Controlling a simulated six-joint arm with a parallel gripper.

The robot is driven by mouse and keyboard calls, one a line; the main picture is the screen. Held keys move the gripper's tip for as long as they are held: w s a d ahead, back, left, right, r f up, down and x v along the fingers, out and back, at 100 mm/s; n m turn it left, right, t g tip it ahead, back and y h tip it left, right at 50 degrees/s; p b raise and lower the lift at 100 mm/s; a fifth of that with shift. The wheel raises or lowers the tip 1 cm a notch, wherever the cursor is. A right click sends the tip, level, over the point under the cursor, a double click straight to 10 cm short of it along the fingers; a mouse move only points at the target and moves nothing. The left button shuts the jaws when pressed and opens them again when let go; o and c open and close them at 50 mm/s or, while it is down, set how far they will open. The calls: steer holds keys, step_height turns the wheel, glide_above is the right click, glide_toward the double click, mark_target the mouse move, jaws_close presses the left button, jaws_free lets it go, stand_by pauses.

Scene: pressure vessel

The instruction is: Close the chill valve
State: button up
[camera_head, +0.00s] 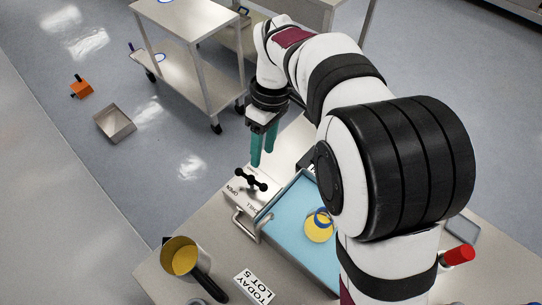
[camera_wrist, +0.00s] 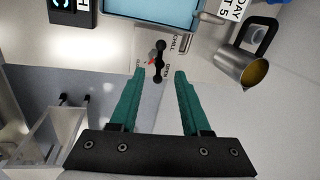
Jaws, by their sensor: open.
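The chill valve has a black bar handle with knobbed ends (camera_head: 251,180), on a pale box (camera_head: 228,192) lettered OPEN and CHILL at the table's edge. My gripper (camera_head: 262,157) is open, with two green fingers pointing down just above and behind the handle. In the wrist view the handle's lower end lies between the fingertips (camera_wrist: 160,74). I cannot tell whether either finger touches it.
A blue-lined tray (camera_head: 285,226) with a metal handle adjoins the valve box and holds a yellow and blue round item (camera_head: 319,228). A metal jug with yellow contents (camera_head: 182,258) and a TODAY LOT 5 card (camera_head: 254,287) stand in front. A cart (camera_head: 190,65) stands behind.

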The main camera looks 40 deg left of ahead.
mark_target(259, 182)
steer(key=f, duration=0.4)
steer(key=s+f, duration=0.1)
steer(key=f, duration=0.3)
steer(key=s+f, duration=0.1)
steer(key=f, duration=0.3)
steer(key=shift+s+d, duration=0.15)
steer(key=shift+s, duration=0.05)
jaws_close()
